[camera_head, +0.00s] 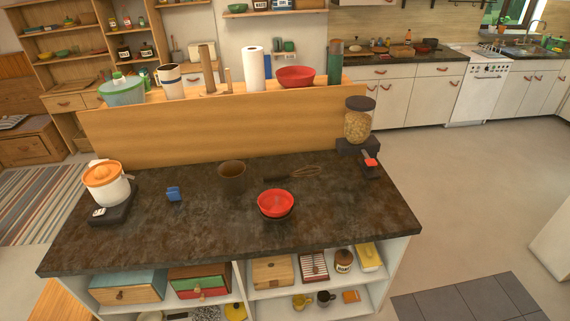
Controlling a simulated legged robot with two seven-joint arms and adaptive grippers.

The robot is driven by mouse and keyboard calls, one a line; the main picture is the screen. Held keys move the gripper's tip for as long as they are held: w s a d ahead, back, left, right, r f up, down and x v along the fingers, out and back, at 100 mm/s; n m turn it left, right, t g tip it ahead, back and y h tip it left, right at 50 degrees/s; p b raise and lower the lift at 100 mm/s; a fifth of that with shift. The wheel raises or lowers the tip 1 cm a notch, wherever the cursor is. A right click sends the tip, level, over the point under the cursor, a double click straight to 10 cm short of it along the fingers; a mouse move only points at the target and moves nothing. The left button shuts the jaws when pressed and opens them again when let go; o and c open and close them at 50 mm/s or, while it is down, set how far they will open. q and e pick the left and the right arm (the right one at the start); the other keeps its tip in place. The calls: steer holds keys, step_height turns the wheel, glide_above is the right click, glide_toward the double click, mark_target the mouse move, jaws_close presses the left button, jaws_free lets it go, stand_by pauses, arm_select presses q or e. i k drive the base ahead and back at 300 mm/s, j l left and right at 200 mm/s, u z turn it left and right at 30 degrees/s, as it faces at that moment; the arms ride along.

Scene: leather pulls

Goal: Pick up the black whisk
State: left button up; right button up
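The black whisk (279,179) lies on the dark stone countertop (140,242) near its back edge, under the raised wooden panel. Its dark handle points left and its wire head points right. A red bowl (275,200) stands just in front of the whisk, and a dark brown pot or bowl (231,170) stands to its left. Neither of my grippers shows in the head view.
A white cooker with an orange lid (103,174) and a small blue object (173,193) are at left. A grain dispenser (358,122) stands at the back right. The raised wooden panel (190,131) runs behind the counter. The counter's front and right are clear.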

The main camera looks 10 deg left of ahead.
mark_target(284, 176)
steer(key=i+j+z, duration=0.15)
steer(key=j+z, duration=0.55)
steer(key=i+j+z, duration=0.1)
steer(key=j+z, duration=0.3)
steer(key=j, duration=0.1)
